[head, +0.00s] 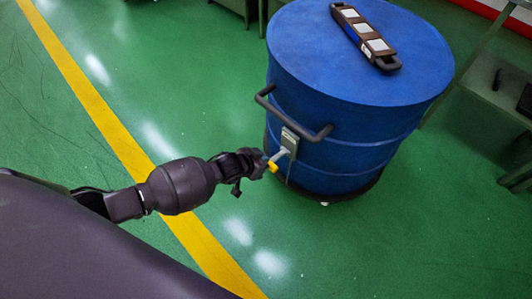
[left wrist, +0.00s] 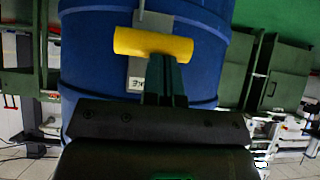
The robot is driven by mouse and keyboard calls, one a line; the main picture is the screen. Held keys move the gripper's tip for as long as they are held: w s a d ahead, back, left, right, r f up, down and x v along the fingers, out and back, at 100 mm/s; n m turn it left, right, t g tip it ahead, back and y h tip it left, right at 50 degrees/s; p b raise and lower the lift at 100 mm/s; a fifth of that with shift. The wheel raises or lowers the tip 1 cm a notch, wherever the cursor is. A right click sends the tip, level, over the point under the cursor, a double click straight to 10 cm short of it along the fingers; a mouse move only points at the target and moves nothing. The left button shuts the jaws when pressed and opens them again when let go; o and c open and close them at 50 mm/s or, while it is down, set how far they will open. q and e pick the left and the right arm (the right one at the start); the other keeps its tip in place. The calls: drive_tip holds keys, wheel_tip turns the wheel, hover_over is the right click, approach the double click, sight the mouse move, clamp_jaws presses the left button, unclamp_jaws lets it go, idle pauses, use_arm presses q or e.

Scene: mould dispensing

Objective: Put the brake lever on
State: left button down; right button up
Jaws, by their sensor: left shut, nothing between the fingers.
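The brake lever (head: 281,155) is a light grey arm with a yellow grip on its end. It comes out of a grey plate (head: 290,140) on the side of the blue drum (head: 340,150). In the left wrist view the yellow grip (left wrist: 152,43) lies crosswise in front of the drum. My left gripper (head: 263,165) is right at the yellow grip, its fingers shut and empty. In the left wrist view its dark fingertips (left wrist: 165,62) reach the grip's lower edge; I cannot tell whether they touch. My right gripper is not in view.
A dark curved push handle (head: 292,112) sticks out from the drum above the lever. A dark bar-shaped device (head: 364,36) lies on the drum lid. Green shelving (head: 500,90) stands at the right. A yellow line (head: 105,115) crosses the open green floor at the left.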

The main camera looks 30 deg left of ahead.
use_arm(q)
wheel_tip(320, 180, down, 8)
drive_tip(key=t+b, duration=0.1)
drive_tip(key=b, duration=0.2)
drive_tip(key=shift+f, duration=0.25)
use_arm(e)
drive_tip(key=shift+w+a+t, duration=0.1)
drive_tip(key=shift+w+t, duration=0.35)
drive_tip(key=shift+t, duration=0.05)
use_arm(q)
drive_tip(key=shift+s, duration=0.1)
